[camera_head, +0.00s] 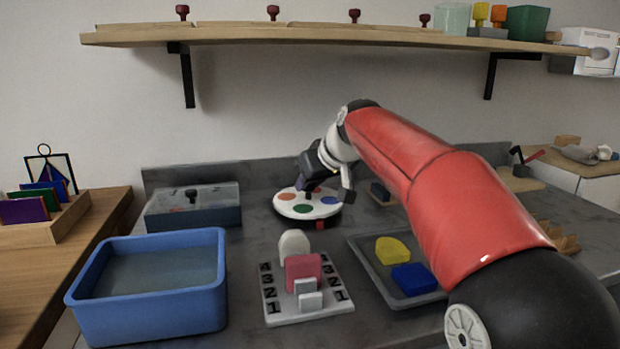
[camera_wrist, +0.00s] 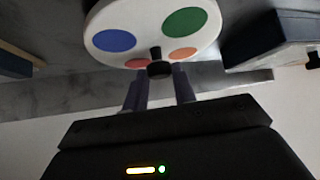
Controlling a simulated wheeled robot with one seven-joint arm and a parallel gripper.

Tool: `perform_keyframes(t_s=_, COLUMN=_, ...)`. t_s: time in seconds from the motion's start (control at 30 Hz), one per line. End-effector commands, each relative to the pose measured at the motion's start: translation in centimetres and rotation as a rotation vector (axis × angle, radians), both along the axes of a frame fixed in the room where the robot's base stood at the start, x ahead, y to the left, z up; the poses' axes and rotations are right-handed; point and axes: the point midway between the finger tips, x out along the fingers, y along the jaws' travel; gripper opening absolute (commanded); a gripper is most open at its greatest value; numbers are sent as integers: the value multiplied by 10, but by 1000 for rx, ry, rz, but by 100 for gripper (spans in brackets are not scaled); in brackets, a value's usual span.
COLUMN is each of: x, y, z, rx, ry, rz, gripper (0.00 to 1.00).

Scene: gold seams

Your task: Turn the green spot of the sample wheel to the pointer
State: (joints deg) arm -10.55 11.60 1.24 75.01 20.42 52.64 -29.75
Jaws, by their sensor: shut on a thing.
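The sample wheel (camera_head: 312,212) is a white disc on a dark base at the back middle of the bench. In the head view its green spot (camera_head: 302,209) is at the front, left of centre, and its blue spot (camera_head: 329,200) is at the right. A small red block (camera_head: 320,225), seemingly the pointer, sits at the front edge, between the green and blue spots and apart from both. My gripper (camera_head: 308,188) reaches down over the wheel. In the wrist view my gripper (camera_wrist: 158,72) is shut on the wheel's black knob (camera_wrist: 157,66); the fingers partly hide it.
A lidded grey box (camera_head: 193,210) stands left of the wheel. A blue tub (camera_head: 150,315), a numbered white board (camera_head: 305,311) and a grey tray (camera_head: 405,298) with yellow and blue pieces are nearer. A wooden shelf (camera_head: 320,36) hangs above.

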Motion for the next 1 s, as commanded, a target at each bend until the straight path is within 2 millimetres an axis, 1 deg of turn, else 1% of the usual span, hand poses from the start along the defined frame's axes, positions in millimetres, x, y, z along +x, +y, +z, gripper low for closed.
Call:
perform_keyframes(t_s=0.07, x=2, y=-3, z=1, rx=2, ry=2, rz=62, gripper=0)
perform_keyframes(t_s=0.3, x=3, y=-3, z=1, rx=1, ry=0, rz=253, gripper=0)
perform_keyframes(t_s=0.5, x=4, y=-4, z=1, rx=0, ry=-1, rz=366, gripper=0)
perform_keyframes(t_s=0.7, x=4, y=-4, z=1, rx=-2, ry=-1, rz=431, gripper=0)
perform_keyframes(t_s=1.0, x=4, y=-4, z=0, rx=-3, ry=-1, rz=455, gripper=0)
